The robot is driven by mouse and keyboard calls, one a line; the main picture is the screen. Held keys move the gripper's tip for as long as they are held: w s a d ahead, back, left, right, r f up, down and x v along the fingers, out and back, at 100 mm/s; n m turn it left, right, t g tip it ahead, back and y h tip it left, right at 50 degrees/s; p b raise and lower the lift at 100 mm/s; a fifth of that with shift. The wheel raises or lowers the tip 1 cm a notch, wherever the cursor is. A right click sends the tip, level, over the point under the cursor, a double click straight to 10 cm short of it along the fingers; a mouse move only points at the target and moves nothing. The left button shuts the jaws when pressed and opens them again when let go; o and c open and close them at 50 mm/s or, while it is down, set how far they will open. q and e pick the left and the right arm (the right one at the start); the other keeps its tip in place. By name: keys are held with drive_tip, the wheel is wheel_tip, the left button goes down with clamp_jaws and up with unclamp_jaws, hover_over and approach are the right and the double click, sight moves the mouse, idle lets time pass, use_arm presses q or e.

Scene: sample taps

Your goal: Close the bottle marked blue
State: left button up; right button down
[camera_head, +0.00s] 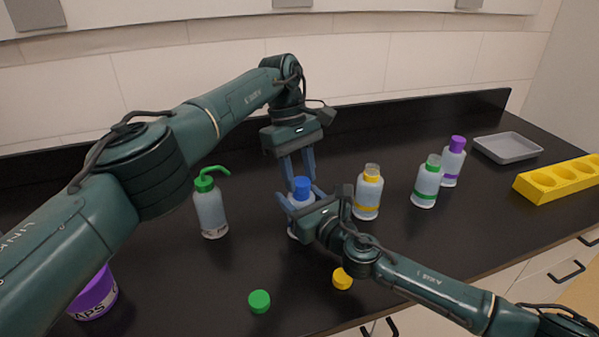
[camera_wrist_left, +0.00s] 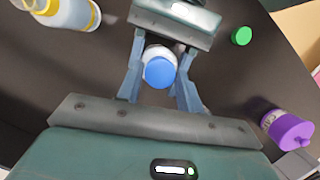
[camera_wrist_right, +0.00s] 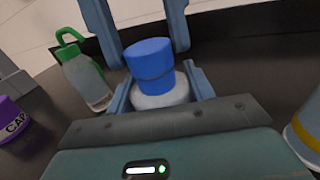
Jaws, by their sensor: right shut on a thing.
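The bottle marked blue (camera_head: 292,234) stands upright on the counter. Its blue cap (camera_head: 302,185) sits on its top, upright; I cannot tell how tightly. The cap also shows in the left wrist view (camera_wrist_left: 160,72) and right wrist view (camera_wrist_right: 150,62); the bottle's white shoulder (camera_wrist_right: 160,97) is below it. My right gripper (camera_head: 297,203) is shut on the bottle from the side, just below the cap. My left gripper (camera_head: 301,172) points down from above, open, its fingers apart on either side above the cap.
A green-topped wash bottle (camera_head: 211,211) stands left. Yellow (camera_head: 368,194), green (camera_head: 427,183) and purple (camera_head: 453,163) marked bottles stand right. Loose green (camera_head: 259,301) and yellow (camera_head: 342,279) caps lie in front.

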use_arm(q)
drive_tip(key=o, duration=0.3)
drive_tip(key=shift+o, duration=0.2)
drive_tip(key=shift+r, duration=2.3)
